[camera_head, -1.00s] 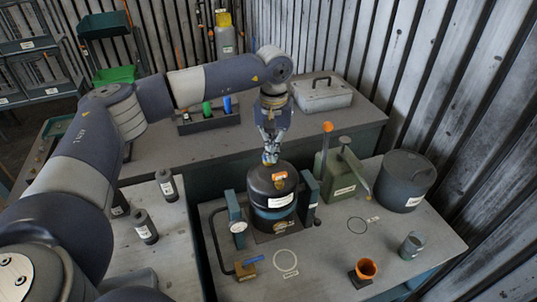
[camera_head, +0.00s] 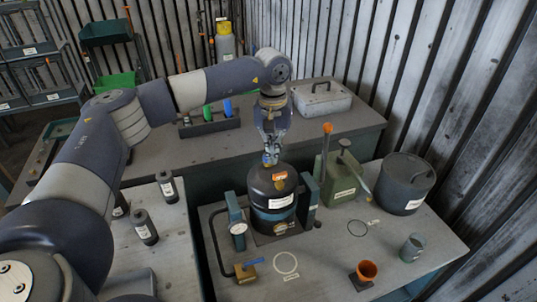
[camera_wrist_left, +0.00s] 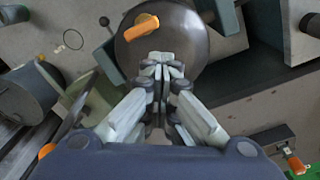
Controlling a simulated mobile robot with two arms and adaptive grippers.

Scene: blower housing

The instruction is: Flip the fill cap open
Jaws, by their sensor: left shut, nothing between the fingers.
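The black blower housing (camera_head: 272,205) stands upright on the right-hand bench, between two blue-grey clamp posts. The orange fill cap (camera_head: 279,177) is on its top; in the left wrist view the cap (camera_wrist_left: 141,27) is an orange tab lying towards the upper left of the round dark lid (camera_wrist_left: 180,40). My left gripper (camera_head: 270,156) points down just above the housing's top, behind the cap. In the left wrist view its fingertips (camera_wrist_left: 162,60) are together and empty, beside the cap. Whether they touch the lid I cannot tell. My right gripper is not in view.
A green can (camera_head: 341,180) with an orange-topped lever and a dark lidded drum (camera_head: 404,183) stand right of the housing. A grey case (camera_head: 322,97) lies on the back bench.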

